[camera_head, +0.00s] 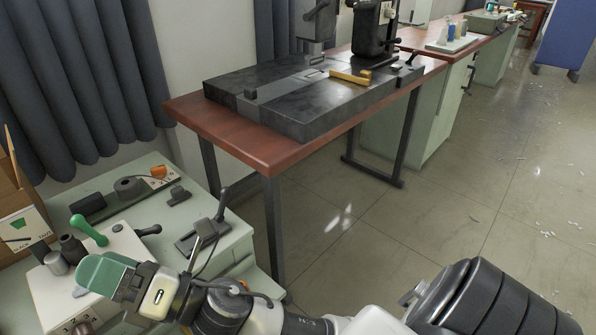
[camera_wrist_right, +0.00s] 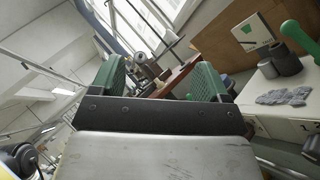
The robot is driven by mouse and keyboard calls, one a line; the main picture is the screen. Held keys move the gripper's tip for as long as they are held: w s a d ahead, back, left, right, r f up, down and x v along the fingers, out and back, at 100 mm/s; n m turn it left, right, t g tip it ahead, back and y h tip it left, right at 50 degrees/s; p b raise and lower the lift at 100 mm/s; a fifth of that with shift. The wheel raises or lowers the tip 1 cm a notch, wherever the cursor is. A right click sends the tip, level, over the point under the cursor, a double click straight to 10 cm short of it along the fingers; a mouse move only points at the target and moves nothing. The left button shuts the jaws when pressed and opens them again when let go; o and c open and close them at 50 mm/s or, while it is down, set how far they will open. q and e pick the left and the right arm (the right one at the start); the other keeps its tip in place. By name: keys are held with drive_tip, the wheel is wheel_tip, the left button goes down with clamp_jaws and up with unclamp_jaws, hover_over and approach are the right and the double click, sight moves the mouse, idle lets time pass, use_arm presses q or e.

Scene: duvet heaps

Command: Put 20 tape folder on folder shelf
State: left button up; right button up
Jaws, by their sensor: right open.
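My right gripper (camera_head: 98,274) is at the lower left of the head view, above the pale bench with small tools. In the right wrist view its two green fingers (camera_wrist_right: 158,78) stand apart with nothing between them. My left gripper is not in view. I cannot pick out a tape folder or a folder shelf in either view. A white card with a green mark (camera_head: 24,228) leans on a cardboard box (camera_head: 12,200) at the left edge; the card also shows in the right wrist view (camera_wrist_right: 252,30).
A green-handled tool (camera_head: 88,230), dark cylinders (camera_head: 72,248) and a lever device (camera_head: 203,233) crowd the pale bench. A brown table (camera_head: 220,128) bears a black machine plate (camera_head: 290,110). Grey floor (camera_head: 450,200) lies open at the right. Dark curtains (camera_head: 75,80) hang behind.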

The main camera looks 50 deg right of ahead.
drive_tip(key=s+d+f+m+g+h, duration=0.1)
drive_tip(key=d+f+m+g+h, duration=0.1)
drive_tip(key=d+f+m+h, duration=0.75)
drive_tip(key=d+f+m+g+h, duration=0.1)
drive_tip(key=d+f+m+h, duration=0.4)
drive_tip(key=m, duration=0.8)
drive_tip(key=s+d+f+m+g, duration=0.2)
drive_tip(key=s+f+m+g, duration=0.6)
drive_tip(key=s, duration=0.9)
wheel_tip(320, 180, down, 5)
drive_tip(key=g+h, duration=0.1)
drive_tip(key=g, duration=0.2)
drive_tip(key=shift+d+r+m, duration=0.15)
drive_tip(key=shift+d+m, duration=0.15)
drive_tip(key=shift+m, duration=0.05)
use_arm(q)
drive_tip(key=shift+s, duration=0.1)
use_arm(e)
drive_tip(key=shift+s, duration=0.1)
